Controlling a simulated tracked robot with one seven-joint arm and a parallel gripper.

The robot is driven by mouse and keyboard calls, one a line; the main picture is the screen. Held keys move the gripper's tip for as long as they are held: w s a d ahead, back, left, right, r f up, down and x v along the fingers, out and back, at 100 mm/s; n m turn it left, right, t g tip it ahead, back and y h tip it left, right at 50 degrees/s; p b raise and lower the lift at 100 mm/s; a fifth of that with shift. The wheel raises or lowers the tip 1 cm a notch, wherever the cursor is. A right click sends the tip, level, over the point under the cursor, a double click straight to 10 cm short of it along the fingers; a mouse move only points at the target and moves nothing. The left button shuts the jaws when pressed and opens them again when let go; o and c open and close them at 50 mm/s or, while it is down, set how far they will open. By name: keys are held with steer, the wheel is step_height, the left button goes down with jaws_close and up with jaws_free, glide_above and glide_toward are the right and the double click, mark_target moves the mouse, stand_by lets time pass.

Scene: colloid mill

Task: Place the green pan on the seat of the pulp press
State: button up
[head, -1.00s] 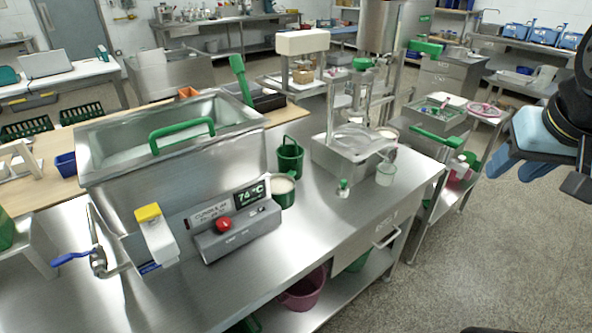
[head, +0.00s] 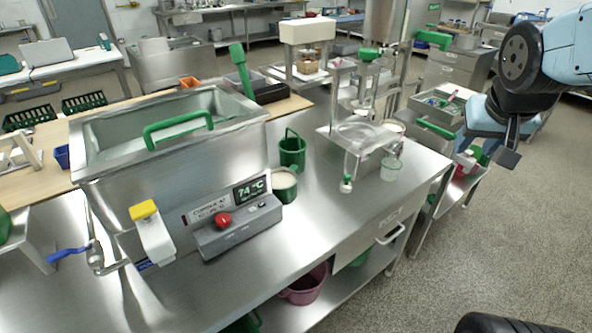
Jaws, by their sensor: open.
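A small round green pan (head: 284,195) with pale contents stands on the steel bench, just right of the grey control box. I take it for the green pan of the task. The dish area is partly see-through, so I cannot tell whether anything lies on the seat. My gripper (head: 487,146) is open and empty at the right, above the floor and a side trolley, apart from both.
A green bucket (head: 292,152) stands behind the pan. A large steel tank (head: 165,135) fills the left. The bench's front right is clear.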

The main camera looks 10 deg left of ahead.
mark_target(284, 182)
steer(key=w+a+f+y, duration=0.1)
steer(key=w+a+f, duration=0.4)
steer(key=w+f, duration=0.45)
steer(key=w+a+f+y, duration=0.2)
steer(key=a+f, duration=0.3)
steer(key=a, duration=0.1)
steer(key=w+a+f+y, duration=0.3)
steer(key=a+f, duration=0.2)
steer(key=w+a+f+y, duration=0.2)
steer(key=a+f+y, duration=0.1)
steer(key=a+f, duration=0.2)
steer(key=shift+w+a+m+t, duration=0.2)
steer(key=shift+a+m+t, duration=0.15)
steer(key=shift+a, duration=0.45)
steer(key=a+m+y, duration=0.1)
steer(key=a, duration=0.1)
steer(key=a+t+y, duration=0.1)
steer(key=a, duration=0.1)
steer(key=shift+s+a+f+m, duration=0.1)
steer(key=shift+a+m, duration=0.05)
steer(key=shift+m, duration=0.2)
steer(key=a+r+m+t+y, duration=0.3)
steer(key=m+y, duration=0.1)
steer(key=m, duration=0.1)
steer(key=f, duration=0.7)
steer(key=shift+w+a+f, duration=0.2)
steer(key=shift+a+f, duration=0.05)
steer(key=shift+f, duration=0.1)
steer(key=shift+x, duration=3.75)
